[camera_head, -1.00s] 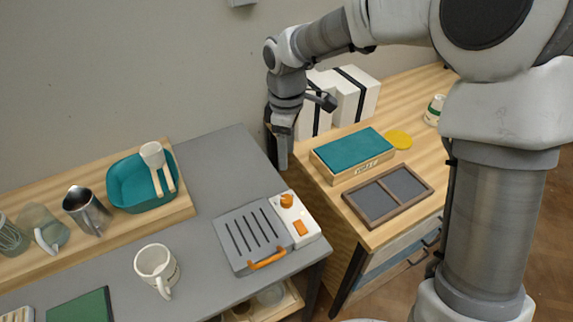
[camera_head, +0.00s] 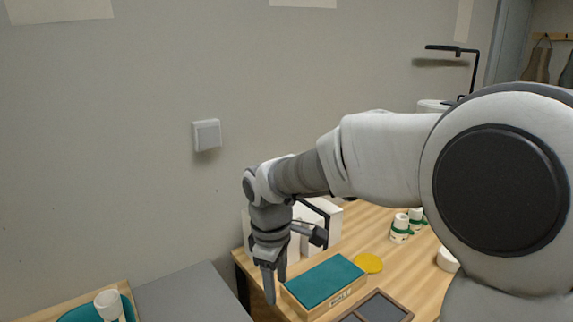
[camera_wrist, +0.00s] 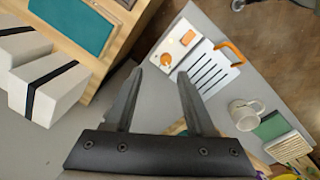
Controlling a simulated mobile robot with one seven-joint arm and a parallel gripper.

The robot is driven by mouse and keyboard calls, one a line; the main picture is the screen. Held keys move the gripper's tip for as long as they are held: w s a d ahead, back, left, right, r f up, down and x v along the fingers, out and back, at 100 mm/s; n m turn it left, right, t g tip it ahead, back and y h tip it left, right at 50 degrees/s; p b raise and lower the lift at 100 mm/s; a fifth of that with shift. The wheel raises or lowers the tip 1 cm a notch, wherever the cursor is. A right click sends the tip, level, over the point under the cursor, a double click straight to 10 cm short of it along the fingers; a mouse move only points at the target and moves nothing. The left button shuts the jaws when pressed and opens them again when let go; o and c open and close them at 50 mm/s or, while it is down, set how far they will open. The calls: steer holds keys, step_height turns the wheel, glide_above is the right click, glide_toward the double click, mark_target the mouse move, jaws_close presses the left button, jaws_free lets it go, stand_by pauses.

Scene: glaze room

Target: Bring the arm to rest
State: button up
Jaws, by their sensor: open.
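My gripper (camera_head: 275,285) points down in the head view, at the left end of the wooden table, left of the box with the teal top. In the wrist view my gripper (camera_wrist: 158,85) shows two dark fingers spread apart with nothing between them. My arm (camera_head: 350,165) reaches left across the head view from the large joint at the right. It is bent down at the wrist. The fingers appear to hang above the gap between the wooden table and the grey table.
The teal-topped box (camera_head: 325,285), a yellow disc (camera_head: 368,263) and white boxes (camera_wrist: 45,85) with black straps are on the wooden table (camera_head: 400,275). Cups (camera_head: 400,228) stand farther back. The grey table (camera_head: 190,295) holds a slotted device (camera_wrist: 205,68) and a white mug (camera_wrist: 246,114).

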steer(key=s+d+r+m+t, duration=0.2)
steer(key=s+d+r+m, duration=0.2)
steer(key=s+d+m, duration=0.3)
steer(key=s+d+r+m+t, duration=0.2)
steer(key=s+d+r+m, duration=0.1)
steer(key=s+d+m, duration=0.4)
steer(key=s+d, duration=0.2)
steer(key=s, duration=0.1)
steer(key=shift+s+d+r+t, duration=0.25)
steer(key=shift+s+r+t, duration=0.05)
steer(key=shift+s+r, duration=0.05)
